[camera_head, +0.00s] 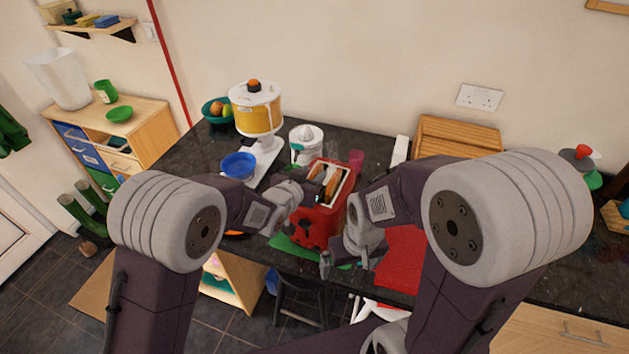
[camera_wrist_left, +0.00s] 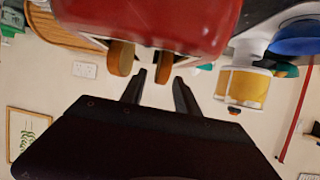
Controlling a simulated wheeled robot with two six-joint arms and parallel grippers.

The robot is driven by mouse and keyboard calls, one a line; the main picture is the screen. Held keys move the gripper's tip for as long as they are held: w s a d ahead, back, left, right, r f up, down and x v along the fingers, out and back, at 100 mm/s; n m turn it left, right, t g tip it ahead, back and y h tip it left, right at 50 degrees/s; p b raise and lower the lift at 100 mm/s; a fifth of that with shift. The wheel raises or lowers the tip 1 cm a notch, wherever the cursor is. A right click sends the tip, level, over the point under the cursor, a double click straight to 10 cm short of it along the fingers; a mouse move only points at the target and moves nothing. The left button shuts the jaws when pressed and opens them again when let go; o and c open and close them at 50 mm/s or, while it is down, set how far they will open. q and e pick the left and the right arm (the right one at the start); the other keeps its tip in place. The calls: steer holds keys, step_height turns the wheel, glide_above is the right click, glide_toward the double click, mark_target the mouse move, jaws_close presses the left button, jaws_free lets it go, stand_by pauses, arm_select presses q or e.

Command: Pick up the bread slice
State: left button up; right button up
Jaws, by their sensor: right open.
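A red toaster (camera_head: 318,222) stands on the dark counter, with bread slices (camera_head: 335,181) standing in its top slots. In the left wrist view, one browned bread slice (camera_wrist_left: 120,58) and a second slice (camera_wrist_left: 163,67) stick out of the toaster (camera_wrist_left: 150,22). My left gripper (camera_head: 321,187) is over the toaster's top; in its wrist view its fingers (camera_wrist_left: 159,80) are apart, with the second slice's end between the tips and no clear contact. My right gripper (camera_head: 347,264) is open and empty in front of the toaster, low by the counter's front edge.
A yellow-bodied appliance (camera_head: 256,112), a white juicer (camera_head: 306,140) and a blue bowl (camera_head: 238,166) stand behind and left of the toaster. A green mat (camera_head: 283,243) shows under it. A red cloth-like item (camera_head: 402,265) lies right, partly behind my right arm. A wooden bread box (camera_head: 457,132) stands at the wall.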

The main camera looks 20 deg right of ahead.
arm_select(q)
steer(key=shift+x, duration=1.6)
steer(key=shift+s+r, duration=0.1)
jaws_close()
step_height(320, 180, up, 10)
steer(key=shift+b, duration=0.45)
